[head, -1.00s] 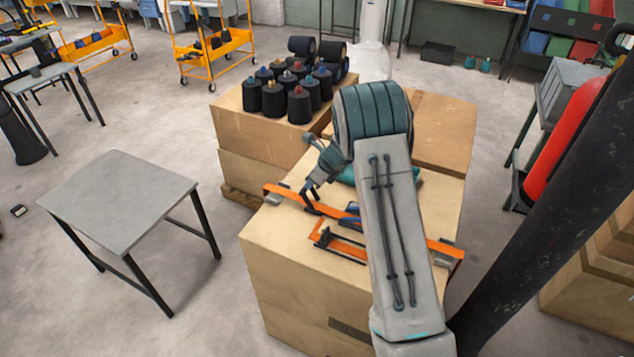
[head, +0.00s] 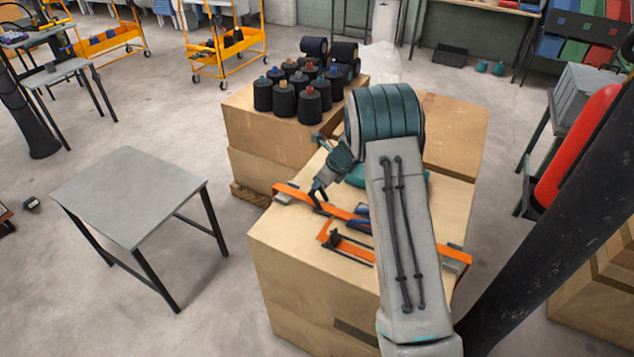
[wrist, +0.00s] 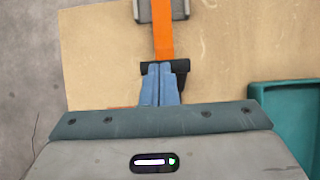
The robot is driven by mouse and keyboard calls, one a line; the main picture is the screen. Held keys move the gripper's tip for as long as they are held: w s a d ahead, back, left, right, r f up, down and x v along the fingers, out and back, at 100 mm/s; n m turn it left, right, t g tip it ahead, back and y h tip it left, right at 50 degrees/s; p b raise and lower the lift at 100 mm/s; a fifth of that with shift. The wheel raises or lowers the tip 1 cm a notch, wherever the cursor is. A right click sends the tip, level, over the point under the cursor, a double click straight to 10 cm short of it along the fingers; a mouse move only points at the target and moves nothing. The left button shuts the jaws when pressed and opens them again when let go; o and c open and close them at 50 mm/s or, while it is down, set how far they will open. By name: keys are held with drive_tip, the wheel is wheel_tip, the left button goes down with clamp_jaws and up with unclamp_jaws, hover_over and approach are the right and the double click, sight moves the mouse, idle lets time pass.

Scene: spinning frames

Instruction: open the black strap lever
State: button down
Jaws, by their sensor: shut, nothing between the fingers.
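An orange strap (head: 288,190) runs across the top of a cardboard box (head: 275,235), and also shows in the wrist view (wrist: 162,30). In the wrist view a black lever piece (wrist: 152,67) lies across the strap at my fingertips. My gripper (wrist: 160,68) is shut with its two blue-grey fingers together and nothing between them. The fingertips overlap the black piece in the picture; I cannot tell whether they touch it. In the head view my gripper (head: 318,201) is low over the strap, and the lever is too small to make out there.
An orange-and-black tool (head: 345,243) lies on the box top nearer the camera. A teal bin (wrist: 290,115) is right of my gripper in the wrist view. Black spools (head: 295,90) stand on boxes behind. A grey table (head: 130,195) stands left, with open floor between.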

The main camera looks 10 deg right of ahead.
wheel_tip(320, 180, up, 12)
drive_tip(key=s+d, duration=0.1)
drive_tip(key=d, duration=0.1)
drive_tip(key=shift+s+d+b, duration=0.3)
drive_tip(key=shift+s+b, duration=0.05)
drive_tip(key=shift+r, duration=0.15)
drive_tip(key=s+d+r+n+h, duration=0.1)
drive_tip(key=s+r+n, duration=0.45)
drive_tip(key=s, duration=0.35)
drive_tip(key=s+r+n+h, duration=0.1)
drive_tip(key=s+r+n, duration=0.5)
drive_tip(key=s, duration=0.4)
drive_tip(key=s+d+f+n+h, duration=0.1)
drive_tip(key=s+d+n+h, duration=0.2)
drive_tip(key=s+n, duration=1)
drive_tip(key=s, duration=0.6)
